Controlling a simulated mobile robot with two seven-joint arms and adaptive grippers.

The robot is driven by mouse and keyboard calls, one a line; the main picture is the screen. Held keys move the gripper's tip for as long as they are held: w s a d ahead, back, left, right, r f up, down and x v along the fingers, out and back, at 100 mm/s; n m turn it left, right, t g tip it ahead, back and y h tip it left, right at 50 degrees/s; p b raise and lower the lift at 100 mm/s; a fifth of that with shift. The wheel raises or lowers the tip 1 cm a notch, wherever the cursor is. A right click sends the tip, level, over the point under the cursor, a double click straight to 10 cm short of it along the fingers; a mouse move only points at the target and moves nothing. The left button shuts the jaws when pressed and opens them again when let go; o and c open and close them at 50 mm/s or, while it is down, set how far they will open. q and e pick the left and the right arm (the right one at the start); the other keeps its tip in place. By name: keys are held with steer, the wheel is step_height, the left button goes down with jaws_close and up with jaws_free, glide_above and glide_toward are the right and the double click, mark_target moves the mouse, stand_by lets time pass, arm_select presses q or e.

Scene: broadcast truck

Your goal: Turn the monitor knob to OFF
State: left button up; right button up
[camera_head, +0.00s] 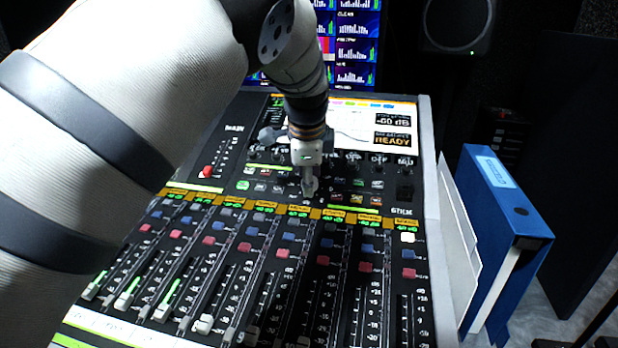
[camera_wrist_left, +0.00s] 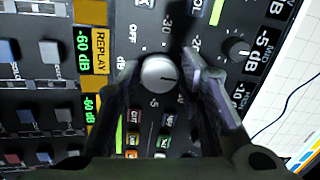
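A round silver knob (camera_wrist_left: 158,74) sits in the middle of the left wrist view, its dark pointer mark toward the picture's right. The printed OFF label (camera_wrist_left: 132,33) is above and left of it, with a -30 label (camera_wrist_left: 167,25) above. My left gripper (camera_wrist_left: 160,72) has one finger on each side of the knob; I cannot tell whether both fingers touch it. In the head view my left gripper (camera_head: 308,190) points down at the console's upper middle and hides the knob. My right gripper is not in view.
The mixing console (camera_head: 427,150) has rows of faders, coloured buttons and other small knobs close around the gripper. One neighbouring dark knob (camera_wrist_left: 238,48) is to the right in the wrist view. A blue binder (camera_head: 515,225) stands right of the console; screens (camera_head: 357,48) are behind.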

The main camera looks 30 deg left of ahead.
arm_select(q)
steer(key=c, duration=0.5)
